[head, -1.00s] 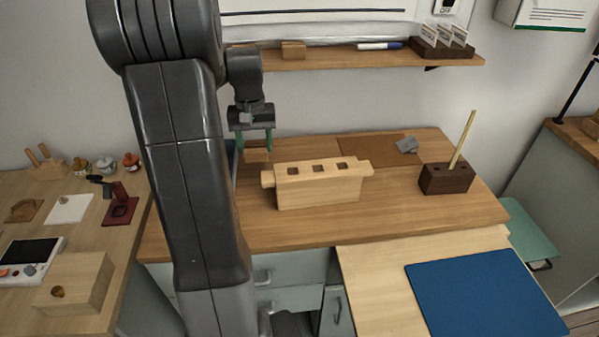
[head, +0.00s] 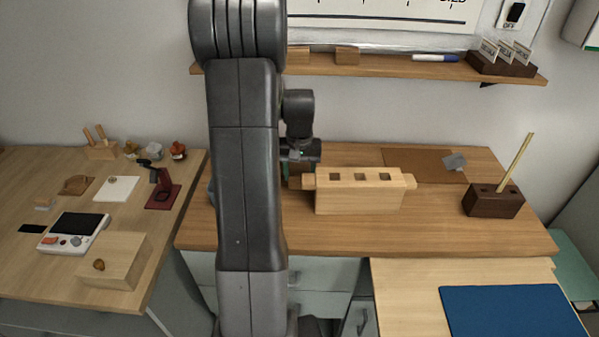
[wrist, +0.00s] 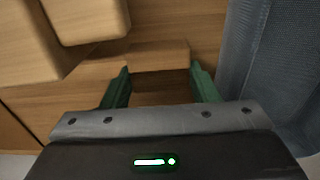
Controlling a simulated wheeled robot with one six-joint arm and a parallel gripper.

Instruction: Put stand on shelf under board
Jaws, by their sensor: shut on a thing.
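My gripper (head: 300,182) is low over the wooden worktop, left of the slotted block. In the wrist view its green fingers (wrist: 160,88) are shut on a small wooden stand (wrist: 160,57), with a light top and a darker face between the fingers. In the head view the stand is mostly hidden by the gripper and the slotted block. I cannot tell whether it touches the worktop. The shelf (head: 400,68) runs along the wall beneath the white board (head: 385,15).
The shelf holds a small wooden block (head: 347,56), a marker (head: 435,57) and a dark card holder (head: 502,62). The pale slotted block (head: 360,196) stands close right of my gripper. A dark holder with a stick (head: 494,201) is farther right. A blue-grey surface (wrist: 275,70) borders the gripper in the wrist view.

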